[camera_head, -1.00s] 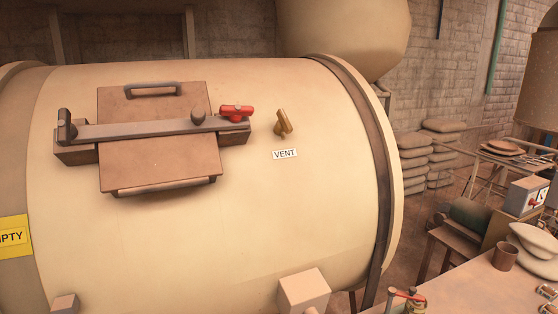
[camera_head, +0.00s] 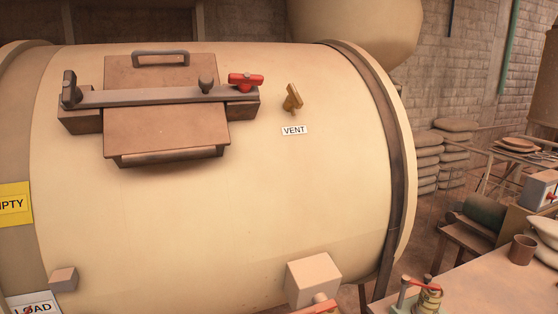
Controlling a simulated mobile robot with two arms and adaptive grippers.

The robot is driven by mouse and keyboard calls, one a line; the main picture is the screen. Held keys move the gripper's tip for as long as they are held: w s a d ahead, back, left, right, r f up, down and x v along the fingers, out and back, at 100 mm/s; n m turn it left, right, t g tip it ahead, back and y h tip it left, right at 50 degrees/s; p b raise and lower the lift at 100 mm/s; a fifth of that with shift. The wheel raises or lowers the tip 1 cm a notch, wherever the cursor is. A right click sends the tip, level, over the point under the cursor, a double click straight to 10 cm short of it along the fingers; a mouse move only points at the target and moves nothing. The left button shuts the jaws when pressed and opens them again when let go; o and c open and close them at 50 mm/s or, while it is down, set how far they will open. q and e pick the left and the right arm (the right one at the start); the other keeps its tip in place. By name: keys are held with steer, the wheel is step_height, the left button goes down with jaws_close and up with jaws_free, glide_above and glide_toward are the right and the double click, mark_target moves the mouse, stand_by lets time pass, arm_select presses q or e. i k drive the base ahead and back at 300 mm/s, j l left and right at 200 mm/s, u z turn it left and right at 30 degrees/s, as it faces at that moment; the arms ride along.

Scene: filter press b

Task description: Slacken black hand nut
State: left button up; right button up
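A large cream drum carries a brown hatch cover (camera_head: 165,130) with a grey bar (camera_head: 150,97) across it. A dark upright piece (camera_head: 70,86) stands at the bar's left end; it looks like a black hand nut, but its shape is hard to make out. A dark rounded knob (camera_head: 207,85) stands on the bar right of its middle. A red hand nut or lever (camera_head: 246,80) sits at the bar's right end. The bar lies across the cover, which looks shut. Neither of my grippers shows, and nothing touches the bar.
A brass vent handle (camera_head: 293,97) stands above the VENT label (camera_head: 294,130). A box-shaped block (camera_head: 313,280) juts from the lower drum. At right, a workbench (camera_head: 470,293) holds a brass valve (camera_head: 428,297) and a brown cup (camera_head: 522,250). Sacks (camera_head: 455,150) are stacked behind.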

mark_target(71, 96)
steer(key=u, duration=1.1)
